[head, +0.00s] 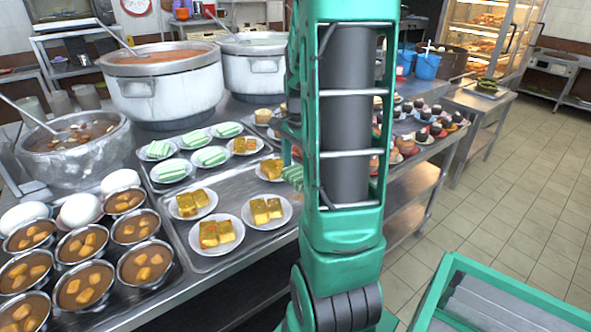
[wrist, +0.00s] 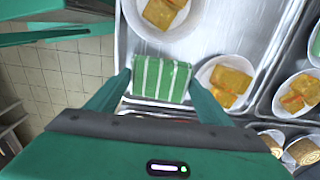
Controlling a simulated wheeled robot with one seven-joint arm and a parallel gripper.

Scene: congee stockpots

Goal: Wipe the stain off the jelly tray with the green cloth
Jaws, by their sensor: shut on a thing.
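The green cloth (wrist: 160,80), with pale stripes, is between the fingers of my gripper (wrist: 160,84) in the wrist view, and my gripper is shut on it. In the head view the cloth (head: 292,175) shows partly beside my arm, over the tray's right part. The metal tray (wrist: 217,42) under it holds plates of yellow-orange cakes or jelly; the same tray shows in the head view (head: 234,192). I cannot tell whether the cloth touches the tray. No stain is clearly visible; my arm and the cloth hide part of the tray.
Plates of yellow pieces (head: 215,233) stand close to the cloth. A second tray (head: 160,187) with green-striped pieces lies behind. Stockpots (head: 165,85) and several dessert cups (head: 145,263) crowd the left. Cupcakes (head: 437,130) are at the right. Tiled floor (head: 480,215) is clear.

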